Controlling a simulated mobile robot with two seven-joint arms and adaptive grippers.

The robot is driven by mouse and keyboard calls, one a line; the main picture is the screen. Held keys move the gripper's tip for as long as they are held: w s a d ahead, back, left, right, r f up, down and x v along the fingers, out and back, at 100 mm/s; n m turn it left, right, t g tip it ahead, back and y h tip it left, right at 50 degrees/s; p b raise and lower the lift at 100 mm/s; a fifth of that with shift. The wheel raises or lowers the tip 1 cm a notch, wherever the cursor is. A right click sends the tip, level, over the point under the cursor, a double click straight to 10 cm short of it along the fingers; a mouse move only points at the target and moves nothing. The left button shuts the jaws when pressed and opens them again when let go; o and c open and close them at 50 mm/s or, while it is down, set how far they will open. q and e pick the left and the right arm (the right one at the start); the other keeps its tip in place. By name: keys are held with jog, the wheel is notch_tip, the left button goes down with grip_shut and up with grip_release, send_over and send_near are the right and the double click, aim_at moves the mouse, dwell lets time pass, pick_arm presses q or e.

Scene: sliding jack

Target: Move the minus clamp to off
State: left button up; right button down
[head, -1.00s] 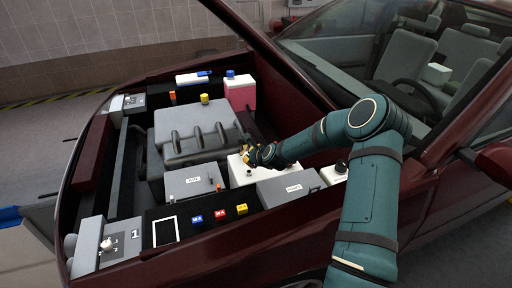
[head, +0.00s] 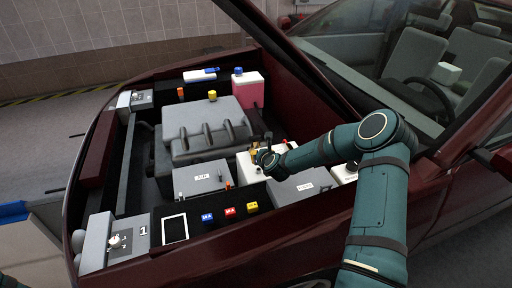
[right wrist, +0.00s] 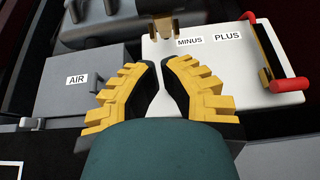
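The white battery (right wrist: 218,75) carries MINUS and PLUS labels in the right wrist view; it also shows in the head view (head: 245,166). A tan, forked minus clamp (right wrist: 163,27) is at its far edge, above the MINUS label. Its exact setting is hard to tell. A red-handled clamp with a yellow arm (right wrist: 287,85) is at the PLUS side. My right gripper (right wrist: 159,63) has yellow ridged fingers apart, with a narrow empty gap between the tips, short of the minus clamp. In the head view my right gripper (head: 258,155) is over the battery. My left gripper is out of view.
A grey AIR box (right wrist: 84,82) stands left of the battery. The engine cover (head: 205,125) lies behind it. A pink coolant bottle (head: 248,92) is at the back, and another grey box (head: 302,188) sits to the right. The car body edges the bay.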

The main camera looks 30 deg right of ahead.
aim_at(253, 137)
jog(key=shift+w+d+r, duration=0.15)
jog(key=shift+w+d, duration=0.05)
jog(key=shift+w, duration=0.55)
jog(key=shift+w+d+r, duration=0.1)
jog(key=shift+w+d, duration=0.05)
jog(key=shift+w, duration=0.6)
jog(key=shift+w+d+r, duration=0.15)
jog(key=shift+w+d, duration=0.05)
jog(key=shift+w, duration=0.55)
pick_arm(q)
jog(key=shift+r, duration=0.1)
